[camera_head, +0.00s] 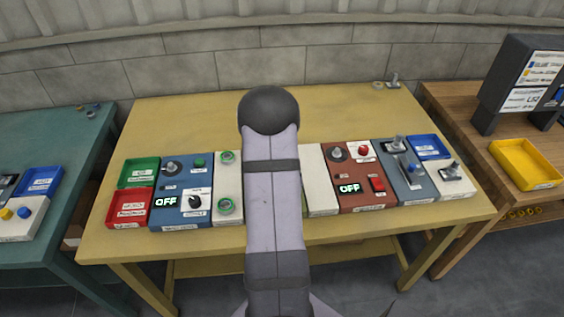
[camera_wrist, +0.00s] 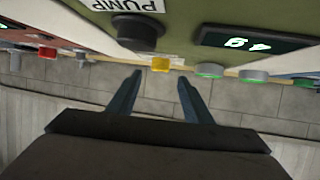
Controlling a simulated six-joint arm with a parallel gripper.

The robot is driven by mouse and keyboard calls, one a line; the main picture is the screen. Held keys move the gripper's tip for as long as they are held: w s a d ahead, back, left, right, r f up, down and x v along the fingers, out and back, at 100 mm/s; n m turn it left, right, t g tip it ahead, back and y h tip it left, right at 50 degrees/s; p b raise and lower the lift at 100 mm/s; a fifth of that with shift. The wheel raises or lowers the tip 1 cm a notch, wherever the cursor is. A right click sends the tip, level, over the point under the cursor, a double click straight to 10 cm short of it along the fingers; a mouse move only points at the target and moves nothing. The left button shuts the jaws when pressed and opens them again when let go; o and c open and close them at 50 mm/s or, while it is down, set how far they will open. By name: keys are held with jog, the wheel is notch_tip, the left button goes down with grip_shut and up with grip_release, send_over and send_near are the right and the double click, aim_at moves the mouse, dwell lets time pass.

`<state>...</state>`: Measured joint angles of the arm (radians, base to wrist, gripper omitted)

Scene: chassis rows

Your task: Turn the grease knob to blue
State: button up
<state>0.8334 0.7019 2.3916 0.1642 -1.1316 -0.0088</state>
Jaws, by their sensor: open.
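No label reading grease is legible, so I cannot tell which knob is the grease knob. In the wrist view, which is upside down, a dark round knob (camera_wrist: 137,32) sits on an olive green panel (camera_wrist: 185,20) beside a label reading PUMP (camera_wrist: 138,5). My gripper (camera_wrist: 158,80) is open and empty, its two fingers apart, pointing toward the panel's edge near a yellow button (camera_wrist: 161,64). In the head view, my arm hides the gripper and most of the green panel. A black knob (camera_head: 195,203) shows on the blue panel (camera_head: 168,217) at left.
Green (camera_head: 138,172) and red (camera_head: 130,208) trays stand at the yellow table's (camera_head: 340,110) left. A red-brown panel (camera_head: 365,198) and a blue tray (camera_head: 430,147) stand right of my arm. The table's back strip is mostly clear. A lit display (camera_wrist: 247,42) shows in the wrist view.

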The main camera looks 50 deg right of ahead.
jog(key=shift+v, duration=0.95)
